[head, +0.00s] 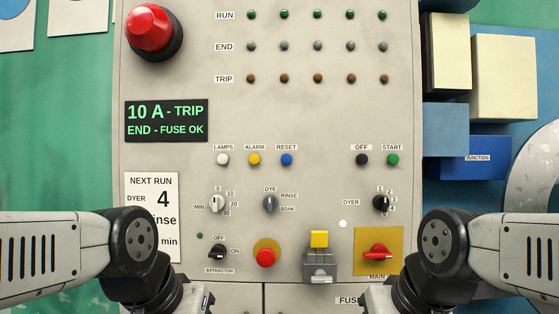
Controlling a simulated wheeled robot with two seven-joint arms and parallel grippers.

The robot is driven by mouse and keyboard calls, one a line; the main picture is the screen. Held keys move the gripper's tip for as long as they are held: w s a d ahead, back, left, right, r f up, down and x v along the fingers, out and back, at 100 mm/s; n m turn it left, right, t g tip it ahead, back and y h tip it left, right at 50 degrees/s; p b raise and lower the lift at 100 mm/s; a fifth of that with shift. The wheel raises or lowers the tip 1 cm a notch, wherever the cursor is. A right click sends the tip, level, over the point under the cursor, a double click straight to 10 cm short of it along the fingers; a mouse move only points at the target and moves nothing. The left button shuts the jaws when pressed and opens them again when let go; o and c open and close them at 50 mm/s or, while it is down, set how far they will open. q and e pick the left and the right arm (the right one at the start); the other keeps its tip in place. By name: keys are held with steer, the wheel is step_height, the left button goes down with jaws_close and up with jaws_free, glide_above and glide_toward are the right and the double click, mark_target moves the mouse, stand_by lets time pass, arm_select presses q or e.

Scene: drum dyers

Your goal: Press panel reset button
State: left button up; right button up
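The blue reset button (286,159) sits under the RESET label in the upper middle of the grey panel (320,115), in a row with the white lamps button (222,159) and the yellow alarm button (254,159). Nothing touches or covers it. My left gripper (190,300) is at the bottom edge, low and left of the button, mostly cut off. My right gripper (380,300) is at the bottom edge, low and right of it, also mostly cut off. The fingertips of both are out of frame, so their opening does not show.
A large red mushroom button (150,30) projects at the upper left. A black off button (362,159) and green start button (393,159) lie to the right. Knobs, a red button (265,257), a yellow-topped grey block (319,262) and the red main switch (378,252) line the lower panel.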

arm_select(q)
jaws_close()
stand_by(1.5)
